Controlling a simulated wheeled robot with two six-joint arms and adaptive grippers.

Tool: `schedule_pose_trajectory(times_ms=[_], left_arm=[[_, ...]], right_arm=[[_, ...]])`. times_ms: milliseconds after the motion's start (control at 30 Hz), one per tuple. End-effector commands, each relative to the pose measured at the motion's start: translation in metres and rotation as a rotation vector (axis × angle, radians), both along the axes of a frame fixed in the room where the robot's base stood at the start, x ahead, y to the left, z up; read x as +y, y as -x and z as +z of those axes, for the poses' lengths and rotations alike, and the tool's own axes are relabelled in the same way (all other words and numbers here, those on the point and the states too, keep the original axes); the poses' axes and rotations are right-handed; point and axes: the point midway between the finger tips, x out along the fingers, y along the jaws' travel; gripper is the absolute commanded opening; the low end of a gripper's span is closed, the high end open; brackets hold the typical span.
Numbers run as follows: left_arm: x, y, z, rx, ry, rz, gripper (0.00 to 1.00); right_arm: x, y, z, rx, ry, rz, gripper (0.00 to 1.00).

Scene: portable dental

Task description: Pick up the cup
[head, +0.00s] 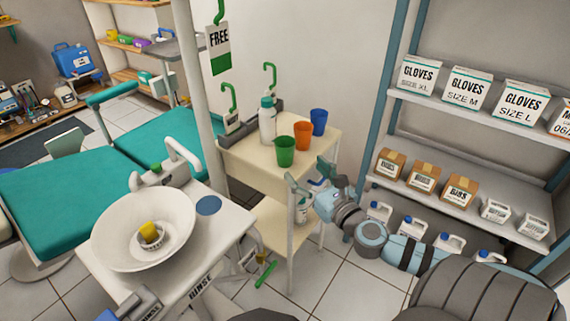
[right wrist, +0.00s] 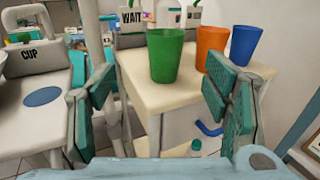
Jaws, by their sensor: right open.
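Three cups stand upright on the cream trolley top (head: 245,155): a green cup (head: 285,151) nearest me, an orange cup (head: 302,136) behind it and a blue cup (head: 319,121) farthest right. My right gripper (head: 308,176) is open and empty at the trolley's near right edge, short of the cups. In the right wrist view, the green cup (right wrist: 165,55) shows ahead, between and above the open fingers (right wrist: 162,98), not touched. The orange cup (right wrist: 210,47) and blue cup (right wrist: 243,47) show beyond the right finger. A part that may be my left gripper shows at the head view's lower left edge; its jaws are unclear.
A white bottle (head: 267,121) stands behind the green cup. A rinse stand with a white bowl (head: 115,240) and a blue disc (head: 208,205) is at left. A shelf rack (head: 465,120) with boxes is at right. White jugs stand on the floor below it.

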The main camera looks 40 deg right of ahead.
Motion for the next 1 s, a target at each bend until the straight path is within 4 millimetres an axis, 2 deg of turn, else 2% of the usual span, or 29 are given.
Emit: schedule_pose_trajectory(times_ms=[100, 200, 367, 533, 633, 833, 1000], left_arm=[[0.000, -0.001, 0.002, -0.002, 0.000, -0.001, 0.65], [-0.001, -0.002, 0.006, -0.003, 0.001, 0.001, 0.65], [-0.003, -0.002, 0.010, -0.004, 0.005, 0.004, 0.65], [-0.005, -0.002, 0.021, -0.004, 0.009, 0.010, 0.65], [-0.008, 0.000, 0.024, -0.002, 0.014, 0.013, 0.65], [-0.012, 0.001, 0.022, 0.000, 0.019, 0.016, 0.65], [-0.013, 0.002, 0.022, 0.003, 0.021, 0.016, 0.65]], right_arm=[[-0.007, -0.033, 0.003, -0.006, -0.012, -0.008, 0.70], [-0.010, -0.056, 0.004, -0.002, -0.014, -0.006, 0.70], [-0.013, -0.076, 0.005, 0.000, -0.013, -0.004, 0.70], [-0.022, -0.108, 0.013, 0.000, -0.017, -0.006, 0.70], [-0.023, -0.119, 0.011, 0.001, -0.015, -0.004, 0.70], [-0.023, -0.121, 0.009, 0.001, -0.011, -0.003, 0.70], [-0.023, -0.120, 0.009, 0.001, -0.011, -0.003, 0.43]])
